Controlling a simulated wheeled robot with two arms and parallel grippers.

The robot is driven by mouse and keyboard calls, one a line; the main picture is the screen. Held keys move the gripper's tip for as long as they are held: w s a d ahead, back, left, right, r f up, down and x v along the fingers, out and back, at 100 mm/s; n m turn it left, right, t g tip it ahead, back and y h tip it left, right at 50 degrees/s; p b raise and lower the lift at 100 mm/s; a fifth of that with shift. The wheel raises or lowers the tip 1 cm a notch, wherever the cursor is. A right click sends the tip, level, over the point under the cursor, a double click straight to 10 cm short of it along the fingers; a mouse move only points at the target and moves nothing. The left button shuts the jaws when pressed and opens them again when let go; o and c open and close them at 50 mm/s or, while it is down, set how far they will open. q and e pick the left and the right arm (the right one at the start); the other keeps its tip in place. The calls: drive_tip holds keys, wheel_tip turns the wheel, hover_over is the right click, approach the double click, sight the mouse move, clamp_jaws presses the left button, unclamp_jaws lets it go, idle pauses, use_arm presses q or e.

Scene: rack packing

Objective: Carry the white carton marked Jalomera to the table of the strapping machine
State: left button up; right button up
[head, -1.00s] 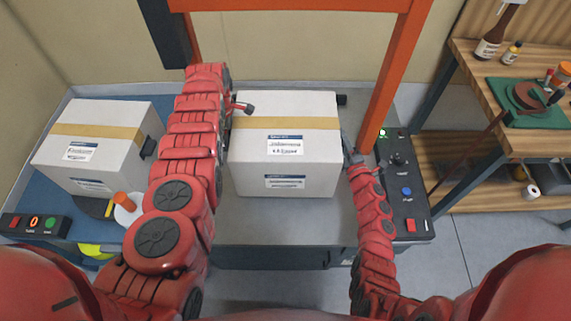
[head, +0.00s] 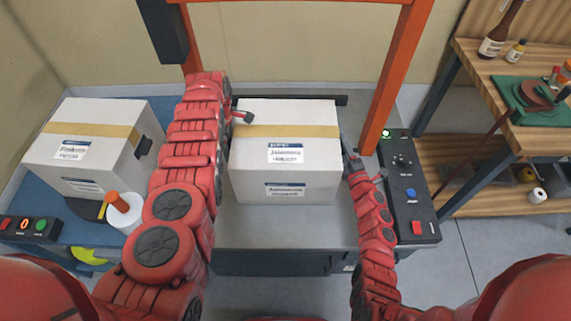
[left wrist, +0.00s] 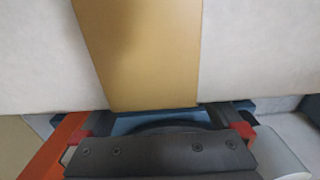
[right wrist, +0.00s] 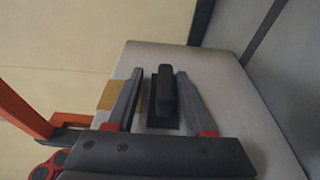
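The white carton (head: 285,175), with a tan tape band and labels that seem to read Jalomera, sits upright on the grey table of the strapping machine (head: 285,226), in front of the orange arch. My left gripper (head: 242,117) is at the carton's upper left edge. In the left wrist view its finger bases are wide apart below the taped carton side (left wrist: 245,55); its fingertips are largely hidden. My right gripper (head: 350,162) is at the carton's right side. In the right wrist view its fingers stand apart on either side of a black handle (right wrist: 164,95), with gaps showing.
Another white carton (head: 85,150) stands on the blue surface at left, near a white roll with an orange top (head: 122,210). A control panel (head: 408,190) lies right of the table. A wooden bench (head: 475,62) with bottles stands far right.

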drive_tip(key=shift+f, duration=0.1)
use_arm(q)
drive_tip(key=shift+w+d+r, duration=0.1)
drive_tip(key=shift+r, duration=0.05)
wheel_tip(320, 180, up, 12)
drive_tip(key=shift+f, duration=0.2)
use_arm(e)
drive_tip(key=v, duration=1.2)
drive_tip(key=shift+a, duration=0.1)
